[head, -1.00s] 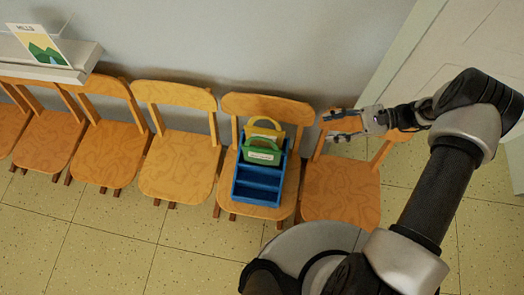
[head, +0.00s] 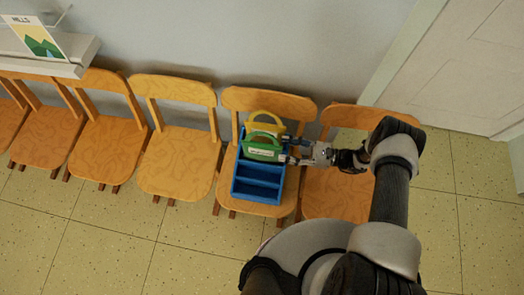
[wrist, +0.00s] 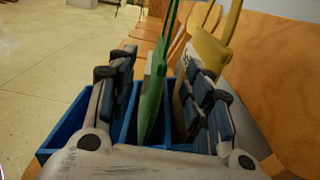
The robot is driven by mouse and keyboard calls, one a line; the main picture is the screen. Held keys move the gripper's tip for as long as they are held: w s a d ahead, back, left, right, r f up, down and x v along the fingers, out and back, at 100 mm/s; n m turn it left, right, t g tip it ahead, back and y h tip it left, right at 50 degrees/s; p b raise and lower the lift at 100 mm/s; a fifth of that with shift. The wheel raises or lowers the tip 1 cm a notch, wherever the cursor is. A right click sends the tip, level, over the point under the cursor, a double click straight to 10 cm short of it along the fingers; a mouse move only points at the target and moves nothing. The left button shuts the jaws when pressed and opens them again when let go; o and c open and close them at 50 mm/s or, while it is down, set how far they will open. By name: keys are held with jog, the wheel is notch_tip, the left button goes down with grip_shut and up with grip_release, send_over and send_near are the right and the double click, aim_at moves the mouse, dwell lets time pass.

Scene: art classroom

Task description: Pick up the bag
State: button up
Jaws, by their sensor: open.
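A green bag (head: 262,152) with a handle and a pale label stands upright in a blue compartmented box (head: 257,188) on a wooden chair. A yellow bag (head: 272,127) with a similar handle stands right behind it, nearer the wall. My gripper (head: 287,150) reaches in from the right at the bags' side. In the wrist view my gripper (wrist: 163,75) is open, with the green bag (wrist: 152,98) edge-on between its fingers. The yellow bag (wrist: 212,50) shows beyond the right finger, partly hidden by it. I cannot tell whether a finger touches either bag.
The chair's backrest (head: 285,103) rises behind the box. A row of similar wooden chairs (head: 178,165) runs left along the wall; another chair (head: 335,193) is under my arm. A white ledge with a picture (head: 37,38) is at upper left. Tiled floor in front is clear.

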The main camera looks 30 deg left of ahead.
aim_at(262, 144)
jog(key=b+x, duration=0.1)
jog(key=x, duration=0.8)
jog(key=shift+a, duration=0.1)
grip_shut()
dwell(0.4)
